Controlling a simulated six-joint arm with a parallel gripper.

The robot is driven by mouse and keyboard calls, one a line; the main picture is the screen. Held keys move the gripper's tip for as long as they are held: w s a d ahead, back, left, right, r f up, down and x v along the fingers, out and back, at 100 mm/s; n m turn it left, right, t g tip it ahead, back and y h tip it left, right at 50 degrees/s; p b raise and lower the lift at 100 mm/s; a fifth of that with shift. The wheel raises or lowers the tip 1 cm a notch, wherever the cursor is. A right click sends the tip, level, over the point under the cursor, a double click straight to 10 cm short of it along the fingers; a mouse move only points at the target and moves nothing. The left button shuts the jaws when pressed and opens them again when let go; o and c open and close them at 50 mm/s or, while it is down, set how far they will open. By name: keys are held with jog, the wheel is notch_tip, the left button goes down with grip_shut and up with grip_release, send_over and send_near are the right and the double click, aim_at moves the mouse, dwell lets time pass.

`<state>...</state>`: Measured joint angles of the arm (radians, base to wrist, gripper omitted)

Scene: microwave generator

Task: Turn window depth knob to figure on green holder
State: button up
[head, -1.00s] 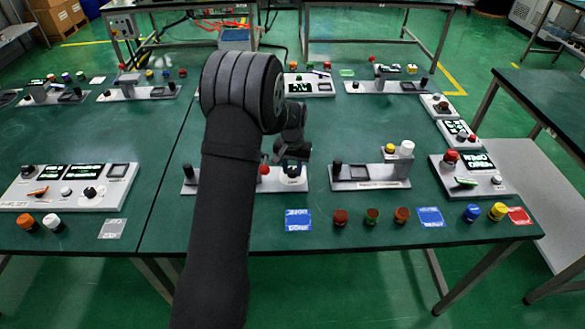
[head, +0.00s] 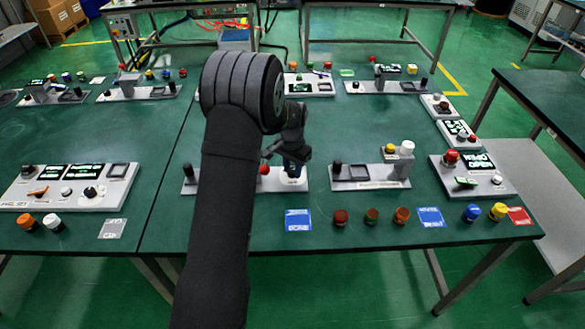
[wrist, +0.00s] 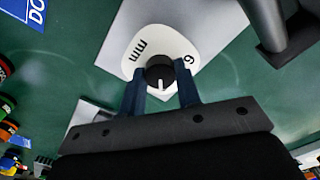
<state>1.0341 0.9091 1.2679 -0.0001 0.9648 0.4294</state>
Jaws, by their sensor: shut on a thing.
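The window depth knob (wrist: 160,72) is a small black knob with a white pointer line, on a white dial plate (wrist: 145,45) marked "mm" and "6". In the wrist view its line points down, toward my gripper. My gripper (wrist: 160,90) has its two dark blue fingers closed on either side of the knob. In the head view my gripper (head: 293,168) is down over the right end of a grey panel and hides the knob. A green-and-black round piece (head: 371,216) stands on the table front, a possible green holder; no figure on it is readable.
A red button (head: 264,171) is on the same panel, left of my gripper. A grey panel with a black post (head: 338,168) stands close to the right. A blue label (head: 298,220) lies in front, with red (head: 341,217) and orange (head: 401,215) round pieces beyond it.

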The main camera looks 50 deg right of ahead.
aim_at(293, 170)
jog(key=o, duration=1)
jog(key=shift+c, duration=0.2)
notch_tip(293, 170, up, 18)
jog(key=shift+f, duration=0.25)
notch_tip(293, 170, down, 18)
jog(key=shift+r, duration=0.25)
dwell(0.3)
